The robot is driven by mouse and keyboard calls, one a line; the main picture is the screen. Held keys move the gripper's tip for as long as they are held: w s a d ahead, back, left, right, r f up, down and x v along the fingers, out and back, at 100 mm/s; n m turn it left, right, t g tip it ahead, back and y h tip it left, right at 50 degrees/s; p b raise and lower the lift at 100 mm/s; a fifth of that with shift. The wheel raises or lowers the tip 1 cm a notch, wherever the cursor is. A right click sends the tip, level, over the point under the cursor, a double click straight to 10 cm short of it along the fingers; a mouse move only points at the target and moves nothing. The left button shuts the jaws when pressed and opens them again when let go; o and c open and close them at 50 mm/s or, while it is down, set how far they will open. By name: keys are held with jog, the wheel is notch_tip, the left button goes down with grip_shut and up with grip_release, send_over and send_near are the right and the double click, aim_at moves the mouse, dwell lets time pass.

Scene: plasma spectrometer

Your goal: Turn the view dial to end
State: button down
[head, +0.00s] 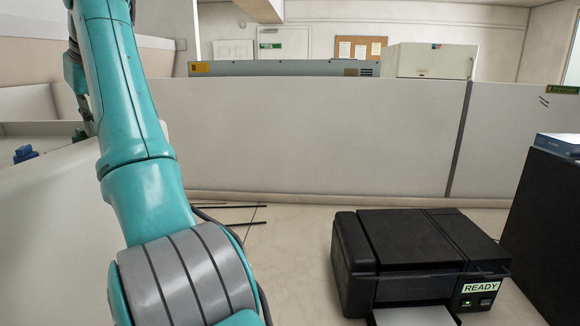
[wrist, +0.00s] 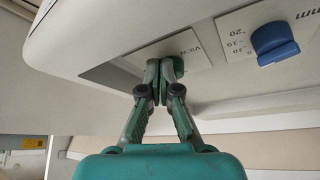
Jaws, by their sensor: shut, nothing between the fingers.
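In the wrist view, my gripper (wrist: 165,70) is shut, with its fingertips together at the underside of a pale instrument housing (wrist: 95,30). The tips are just in front of a plate (wrist: 192,54) marked "VIEW", its lettering tilted. No view dial shows clearly; the fingers cover that spot, and I cannot tell whether they touch anything. To the right is a blue knob (wrist: 274,42) beside a scale with 10, 15 and 20 and "mm".
A dark box (head: 545,210) is at the far right. A low grey partition (head: 320,135) runs behind. A small blue part (head: 25,153) shows at far left.

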jog(key=shift+a, duration=0.15)
jog(key=shift+r, duration=3)
jog(key=shift+f, duration=3)
jog(key=shift+r, duration=3)
